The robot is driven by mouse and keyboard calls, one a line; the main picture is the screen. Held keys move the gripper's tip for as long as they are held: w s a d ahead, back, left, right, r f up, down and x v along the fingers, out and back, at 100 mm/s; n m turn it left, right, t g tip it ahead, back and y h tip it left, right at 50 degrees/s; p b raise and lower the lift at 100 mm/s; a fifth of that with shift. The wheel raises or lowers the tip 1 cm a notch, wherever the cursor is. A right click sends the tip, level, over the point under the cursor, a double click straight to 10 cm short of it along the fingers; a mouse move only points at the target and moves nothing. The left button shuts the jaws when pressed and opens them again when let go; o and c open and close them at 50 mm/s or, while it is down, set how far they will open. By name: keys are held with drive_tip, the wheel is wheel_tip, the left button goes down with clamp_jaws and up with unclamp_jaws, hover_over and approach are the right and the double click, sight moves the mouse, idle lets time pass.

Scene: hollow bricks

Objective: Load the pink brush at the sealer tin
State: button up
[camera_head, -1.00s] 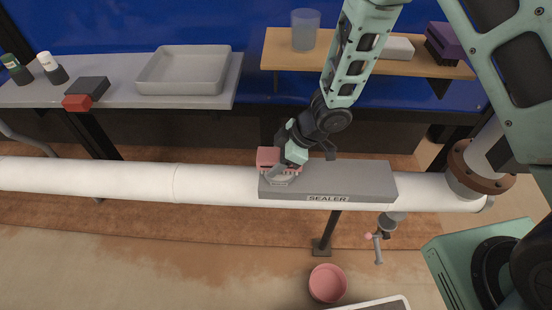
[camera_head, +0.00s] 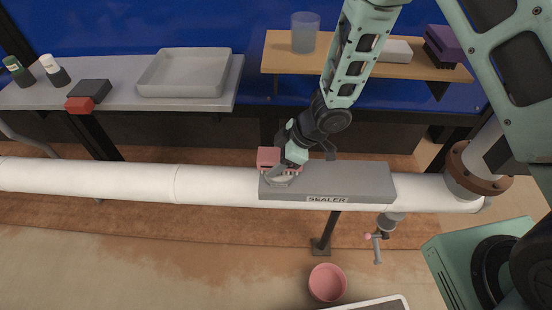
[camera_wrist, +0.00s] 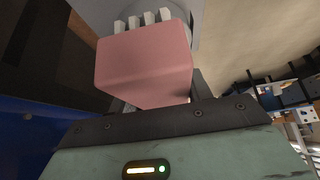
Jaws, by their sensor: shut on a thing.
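My gripper (camera_head: 284,160) is shut on the pink brush (camera_head: 267,157) above the left end of the grey block labelled SEALER (camera_head: 345,180). In the wrist view the brush is a pink block (camera_wrist: 145,62) between the fingers, with pale bristle tufts on its far side. A round, light grey rim, seemingly the sealer tin (camera_head: 276,181), shows just below the brush at the block's left end. The brush and gripper partly cover it. I cannot tell whether the bristles touch the sealer.
The SEALER block sits on a long white pipe (camera_head: 120,180). A grey shelf (camera_head: 215,101) with a grey tray (camera_head: 185,75) and a wooden shelf (camera_head: 285,62) with a clear cup (camera_head: 305,32) stand behind. A pink bowl (camera_head: 327,283) is on the floor in front.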

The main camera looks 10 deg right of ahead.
drive_tip(key=shift+r+p, duration=3.2)
drive_tip(key=shift+r, duration=0.05)
drive_tip(key=shift+f, duration=0.1)
